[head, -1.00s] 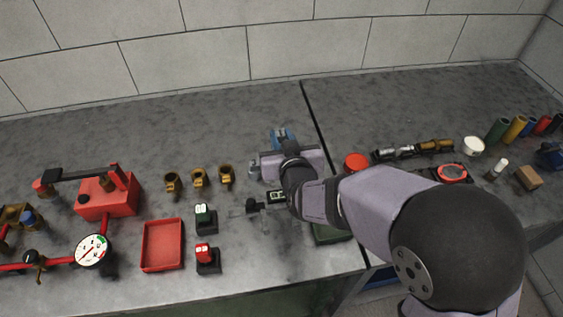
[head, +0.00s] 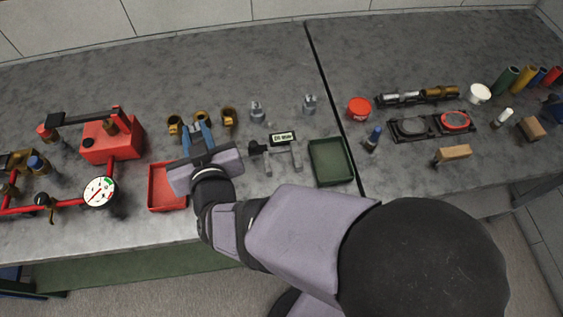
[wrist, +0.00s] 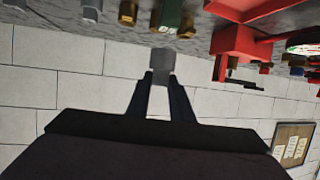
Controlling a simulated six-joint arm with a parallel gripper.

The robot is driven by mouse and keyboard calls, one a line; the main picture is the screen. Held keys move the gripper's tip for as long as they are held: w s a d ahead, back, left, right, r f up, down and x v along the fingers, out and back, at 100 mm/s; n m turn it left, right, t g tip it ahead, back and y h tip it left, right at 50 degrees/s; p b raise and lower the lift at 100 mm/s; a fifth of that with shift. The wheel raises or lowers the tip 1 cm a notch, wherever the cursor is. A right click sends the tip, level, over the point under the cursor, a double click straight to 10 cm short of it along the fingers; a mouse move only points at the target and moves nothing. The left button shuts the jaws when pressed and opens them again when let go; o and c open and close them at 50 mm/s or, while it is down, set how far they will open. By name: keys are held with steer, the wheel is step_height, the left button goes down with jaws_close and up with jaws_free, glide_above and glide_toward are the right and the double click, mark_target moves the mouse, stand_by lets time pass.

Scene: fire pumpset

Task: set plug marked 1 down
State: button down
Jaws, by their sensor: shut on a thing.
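My gripper (head: 197,135) is over the left part of the bench, close to the row of brass cups (head: 228,117). In the wrist view, my gripper (wrist: 161,76) is shut on a small grey plug (wrist: 165,62), held at the fingertips. The mark on it cannot be read, and the gripper hides it in the head view. Two other grey plugs, a left one (head: 257,111) and a right one (head: 310,104), stand on the bench right of the cups. Whether the held plug touches anything below cannot be told.
A red tray (head: 160,202) lies left of my gripper, partly covered by it. The red pump assembly (head: 110,142) with a gauge (head: 99,192) stands farther left. A labelled fixture (head: 283,139) and a green tray (head: 331,160) lie right. The bench behind the cups is clear.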

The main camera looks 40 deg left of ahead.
steer(key=w+d+m+t+h, duration=0.65)
steer(key=w+d, duration=0.35)
steer(key=d, duration=0.4)
steer(key=shift+m+g, duration=0.35)
steer(key=shift+g, duration=0.1)
steer(key=shift+d+f, duration=0.1)
steer(key=shift+f, duration=3.35)
steer(key=shift+f+b, duration=0.1)
steer(key=shift+b, duration=0.2)
steer(key=shift+f, duration=1.95)
steer(key=shift+f, duration=0.15)
steer(key=c, duration=1.6)
jaws_free()
steer(key=shift+o, duration=0.2)
